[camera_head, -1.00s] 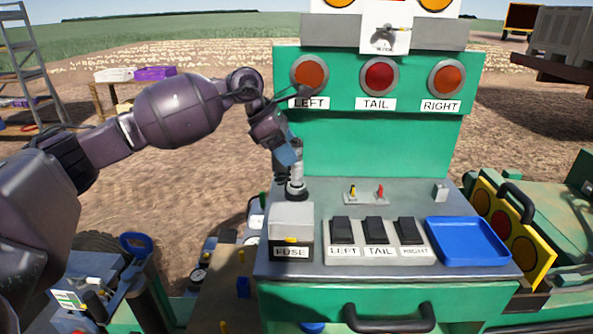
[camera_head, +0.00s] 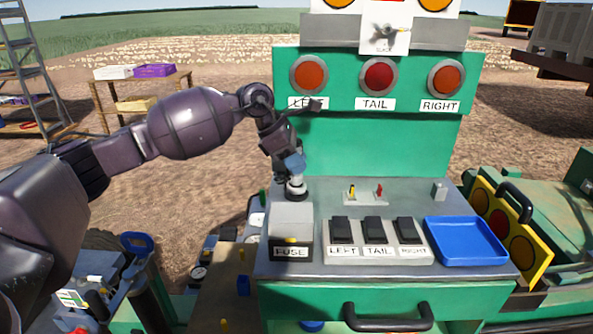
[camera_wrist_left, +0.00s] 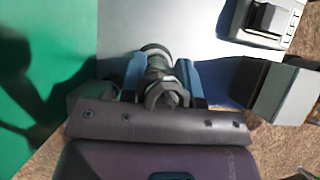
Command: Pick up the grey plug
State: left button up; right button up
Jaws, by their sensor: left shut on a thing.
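The grey plug (camera_head: 295,189) stands upright at the back left of the green console's grey top, behind the fuse box (camera_head: 291,222). My left gripper (camera_head: 295,168) reaches down onto its upper part from above and is shut on it. In the left wrist view the two blue fingers of my left gripper (camera_wrist_left: 161,76) lie on either side of the plug (camera_wrist_left: 157,62). The plug's base still appears to be at the console top. My right gripper is not in view.
Black switches labelled left, tail and right (camera_head: 375,233) stand beside the fuse box. A blue tray (camera_head: 466,260) lies at the right. The upright green panel (camera_head: 375,145) rises behind the top.

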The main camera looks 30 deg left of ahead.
pick_arm(q)
jog(key=shift+r, duration=0.1)
jog(key=shift+r, duration=0.55)
jog(key=shift+a+b, duration=0.1)
jog(key=shift+b, duration=0.35)
jog(key=shift+s+a+f+t+h+b, duration=0.1)
jog(key=shift+s+a+t+h+b, duration=0.2)
jog(key=shift+a+h, duration=0.2)
jog(key=shift+s+a+f+t+h+b, duration=0.1)
jog(key=shift+s+a+t+h+b, duration=0.1)
jog(key=shift+a+h+b, duration=0.25)
notch_tip(320, 180, up, 6)
jog(key=a+h+b, duration=0.1)
jog(key=a+b, duration=0.1)
jog(key=s+a+r+y+b, duration=0.1)
jog(key=s+a, duration=0.4)
jog(key=a, duration=0.4)
jog(key=s+a+r+g+y+b, duration=0.1)
jog(key=s+a, duration=0.4)
jog(key=a, duration=0.5)
jog(key=shift+y+b, duration=0.4)
jog(key=shift+y, duration=0.05)
